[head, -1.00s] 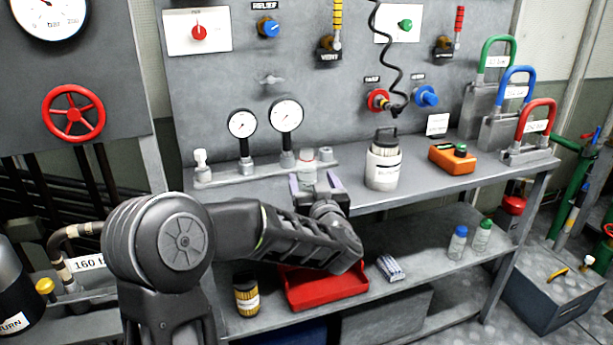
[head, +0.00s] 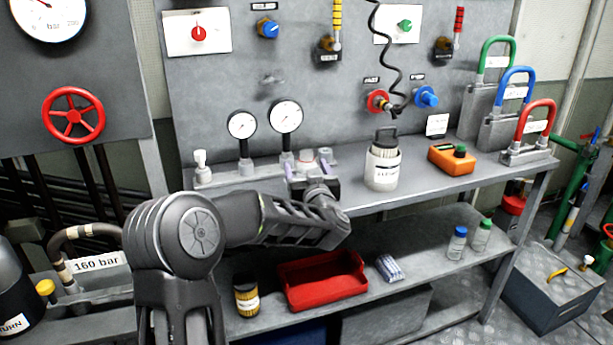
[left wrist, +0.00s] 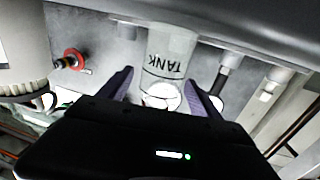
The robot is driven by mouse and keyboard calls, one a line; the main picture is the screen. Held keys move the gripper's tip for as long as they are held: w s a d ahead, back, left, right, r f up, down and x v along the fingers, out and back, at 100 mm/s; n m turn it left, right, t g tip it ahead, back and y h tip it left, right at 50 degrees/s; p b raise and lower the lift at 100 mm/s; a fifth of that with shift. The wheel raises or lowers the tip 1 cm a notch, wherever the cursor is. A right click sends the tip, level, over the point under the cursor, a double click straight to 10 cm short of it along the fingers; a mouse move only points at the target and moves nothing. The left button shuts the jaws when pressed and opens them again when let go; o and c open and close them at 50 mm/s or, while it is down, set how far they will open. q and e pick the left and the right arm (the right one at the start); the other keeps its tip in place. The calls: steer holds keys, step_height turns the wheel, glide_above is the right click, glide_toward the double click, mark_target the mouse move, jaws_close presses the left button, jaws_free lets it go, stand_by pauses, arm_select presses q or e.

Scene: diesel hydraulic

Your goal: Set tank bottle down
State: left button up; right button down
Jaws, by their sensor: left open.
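The tank bottle (left wrist: 172,52) is a clear, pale bottle with black TANK lettering, seen upside down in the left wrist view. It sits at the bench's back ledge. My left gripper (left wrist: 162,92) is open, with one purple finger on each side of the bottle's near end and visible gaps to it. In the head view, my left gripper (head: 307,170) is above the bench by the ledge, to the right of the gauges. There the bottle is small and partly hidden by the gripper. My right gripper is not in view.
A white canister (head: 382,170) and an orange box (head: 452,158) stand on the bench to the right. Two gauges (head: 286,116) rise behind the gripper. A red tray (head: 322,282), an amber jar (head: 246,298) and two small bottles (head: 457,243) are on the lower shelf.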

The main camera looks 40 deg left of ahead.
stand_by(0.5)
arm_select(q)
jaws_close()
step_height(320, 180, up, 10)
steer(key=shift+r+p, duration=0.1)
steer(key=shift+p, duration=0.7)
stand_by(0.8)
